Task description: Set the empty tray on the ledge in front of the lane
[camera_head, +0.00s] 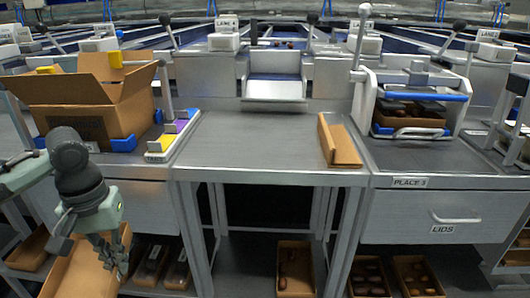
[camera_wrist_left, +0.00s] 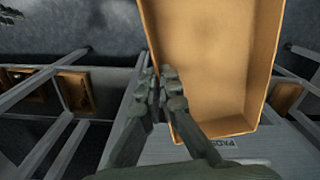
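An empty open tan tray (camera_head: 75,270) is at the lower left in the head view, tilted, in front of the left drawer. My left gripper (camera_head: 112,258) is at its right wall. In the left wrist view the tray (camera_wrist_left: 215,60) fills the upper middle, its inside bare, and the gripper fingers (camera_wrist_left: 165,85) close over its left wall. The middle lane ends in a pale metal chute (camera_head: 275,88) at the back centre. The grey counter (camera_head: 260,140) in front of it is bare in the middle. My right gripper is not in view.
A large open carton (camera_head: 85,105) stands on the left counter. A folded tan card piece (camera_head: 338,142) lies on the counter's right side. A white-framed station (camera_head: 415,100) holding a filled tray is at the right. Trays of dates (camera_head: 295,270) sit below.

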